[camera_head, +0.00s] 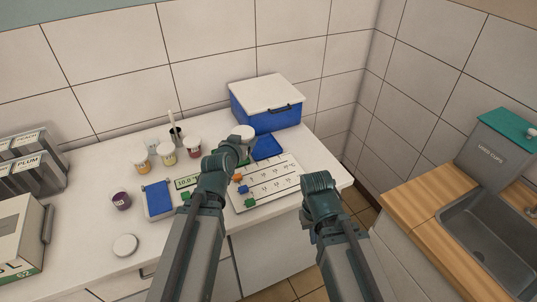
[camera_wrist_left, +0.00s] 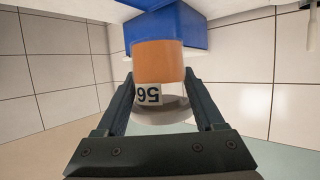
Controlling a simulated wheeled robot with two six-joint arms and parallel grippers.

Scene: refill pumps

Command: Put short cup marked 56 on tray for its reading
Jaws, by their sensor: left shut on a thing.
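The short cup marked 56 (camera_wrist_left: 158,75) is between the fingers of my left gripper (camera_wrist_left: 160,108), which is shut on it. Its label appears upside down in the left wrist view; the cup shows an orange band and a pale end. In the head view its white top (camera_head: 243,131) shows just beyond my left gripper (camera_head: 236,146), above the back of the counter. A small blue tray (camera_head: 268,147) lies just right of the cup. A blue plate (camera_head: 158,199) lies further left, beside a display reading about 10.0 (camera_head: 188,182). My right gripper is hidden behind its arm.
A white board (camera_head: 276,181) with printed scales and coloured sliders lies at the counter's right. A blue box with a white lid (camera_head: 266,101) stands behind. A sink (camera_head: 490,245) is at far right.

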